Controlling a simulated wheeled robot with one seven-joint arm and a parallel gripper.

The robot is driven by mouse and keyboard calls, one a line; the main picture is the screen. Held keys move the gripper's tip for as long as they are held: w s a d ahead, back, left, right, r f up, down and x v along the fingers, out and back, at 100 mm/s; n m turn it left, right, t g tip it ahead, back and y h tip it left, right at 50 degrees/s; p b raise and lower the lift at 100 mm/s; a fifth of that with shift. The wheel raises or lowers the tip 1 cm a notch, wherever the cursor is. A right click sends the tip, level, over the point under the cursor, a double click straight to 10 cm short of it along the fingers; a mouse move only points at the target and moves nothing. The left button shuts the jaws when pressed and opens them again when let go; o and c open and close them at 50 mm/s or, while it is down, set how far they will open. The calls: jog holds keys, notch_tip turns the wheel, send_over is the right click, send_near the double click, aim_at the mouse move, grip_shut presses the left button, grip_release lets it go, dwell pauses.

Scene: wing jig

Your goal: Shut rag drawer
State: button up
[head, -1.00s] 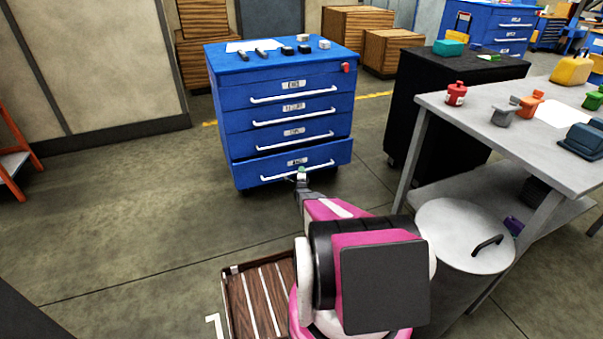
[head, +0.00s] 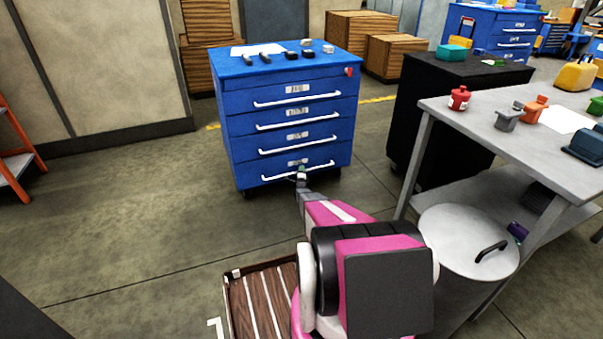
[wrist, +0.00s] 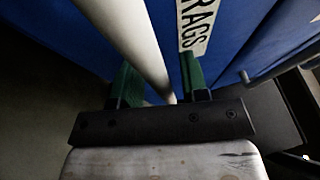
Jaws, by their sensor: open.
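The rag drawer (head: 254,172) is the bottom drawer of the blue cabinet (head: 235,130). Its front looks flush with the drawers above, with no clear gap in the head view. Its white bar handle (head: 322,167) runs across the front. The RAGS label (wrist: 197,25) shows in the wrist view. My gripper (head: 301,173) is at the middle of the handle. In the wrist view my gripper (wrist: 160,85) is open, its green fingers on either side of the white handle (wrist: 135,40). I cannot tell whether the fingers touch it.
A black cabinet (head: 450,100) and a grey workbench (head: 480,115) stand to the right. A round lidded bin (head: 455,240) is near my arm. An orange rack (head: 15,160) is at the far left. The floor left of the cabinet is clear.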

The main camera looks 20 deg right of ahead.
jog(key=v, duration=1)
jog(key=shift+s+f, duration=0.15)
jog(key=shift+s, duration=0.15)
jog(key=shift+a, duration=0.15)
jog(key=s+a+r+n+g+y, duration=0.35)
jog(key=s+a+r+n, duration=0.35)
jog(key=r, duration=0.3)
jog(key=s+a+r+n+g+y, duration=0.3)
jog(key=s+a+r+n+g, duration=0.2)
jog(key=s+a+r, duration=0.4)
jog(key=s+a+r+n+g, duration=0.3)
jog(key=s+r, duration=0.3)
jog(key=s, duration=0.4)
jog(key=s+a+r+n+g, duration=0.3)
jog(key=s+r, duration=0.3)
jog(key=s, duration=0.5)
jog(key=s+a+r+n+g, duration=0.3)
jog(key=s+r+n+g, duration=0.1)
jog(key=s, duration=0.7)
notch_tip(320, 180, up, 2)
jog(key=shift+s+a+r+n+y, duration=0.15)
jog(key=shift+n+y, duration=0.2)
jog(key=shift+n, duration=0.15)
